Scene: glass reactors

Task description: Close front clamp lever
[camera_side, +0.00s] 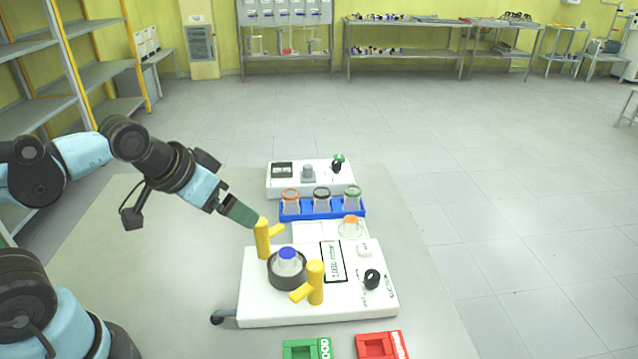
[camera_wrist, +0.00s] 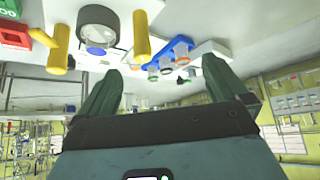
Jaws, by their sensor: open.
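Two yellow clamp levers stand on the white reactor base (camera_side: 255,308), on either side of the dark ring (camera_side: 287,277) that holds a blue-capped glass vessel (camera_side: 287,255). The nearer lever (camera_side: 315,283) has its arm pointing left, across the ring's near edge. The farther lever (camera_side: 262,238) has its arm pointing right, beyond the ring. My gripper (camera_side: 250,222) is close to the farther lever's top in the side view; contact cannot be told. In the wrist view my gripper (camera_wrist: 161,65) has its green fingers apart and nothing between them, with the farther lever (camera_wrist: 141,38) ahead of them.
A blue rack (camera_side: 320,214) with several glass vessels and a white device (camera_side: 310,178) stand behind the base. Green (camera_side: 306,349) and red (camera_side: 382,346) holders lie in front. A black knob (camera_side: 372,279) is at the base's right. Table space at left is clear.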

